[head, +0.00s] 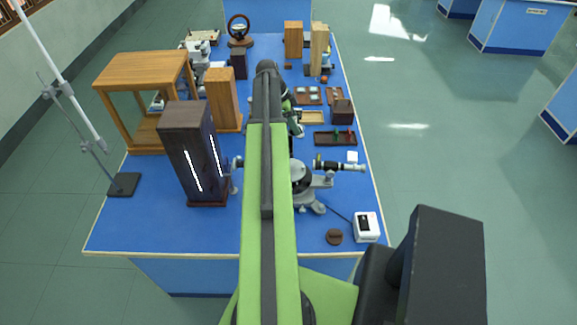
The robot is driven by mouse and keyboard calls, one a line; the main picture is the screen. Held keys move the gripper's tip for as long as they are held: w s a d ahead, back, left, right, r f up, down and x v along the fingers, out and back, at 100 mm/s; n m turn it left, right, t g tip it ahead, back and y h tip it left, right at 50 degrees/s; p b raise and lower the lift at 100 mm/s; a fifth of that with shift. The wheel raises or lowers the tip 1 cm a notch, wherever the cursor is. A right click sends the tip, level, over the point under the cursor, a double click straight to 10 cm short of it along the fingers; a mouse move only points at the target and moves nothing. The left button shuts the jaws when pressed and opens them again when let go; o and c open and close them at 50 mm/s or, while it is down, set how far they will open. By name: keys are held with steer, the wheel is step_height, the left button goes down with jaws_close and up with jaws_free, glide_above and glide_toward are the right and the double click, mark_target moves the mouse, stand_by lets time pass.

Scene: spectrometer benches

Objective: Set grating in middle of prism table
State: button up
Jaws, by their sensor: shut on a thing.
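The spectrometer (318,182) stands on the near half of the blue bench, just right of my arm. It is grey with a dark round middle and a black telescope tube pointing right. Its prism table is not clearly seen, as my arm covers part of the instrument. My gripper (296,128) shows only in part, beyond the spectrometer and right of my long green arm link. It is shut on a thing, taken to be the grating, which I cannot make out. The fingertips are mostly hidden.
A dark wooden lamp box (184,150) with bright slits stands left of my arm. A wooden frame stand (142,72) and a wooden block (222,98) are behind it. Dark trays (333,140) lie beyond the spectrometer. A white power box (367,227) sits at the right front edge.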

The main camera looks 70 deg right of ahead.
steer(key=a+f+b, duration=0.1)
steer(key=a+f, duration=0.1)
steer(key=a, duration=0.1)
steer(key=s+a+f+b, duration=0.1)
steer(key=a+f+b, duration=0.1)
steer(key=a, duration=0.1)
steer(key=s+a+f+b, duration=0.1)
steer(key=a+f+b, duration=0.1)
steer(key=a, duration=0.2)
steer(key=shift+s+f, duration=0.1)
steer(key=shift+s, duration=0.05)
step_height(320, 180, down, 4)
steer(key=b, duration=0.4)
steer(key=shift+d+f, duration=0.1)
steer(key=shift+f, duration=0.1)
steer(key=shift+r, duration=0.25)
steer(key=shift+f, duration=0.2)
steer(key=o, duration=1.4)
steer(key=shift+r, duration=0.1)
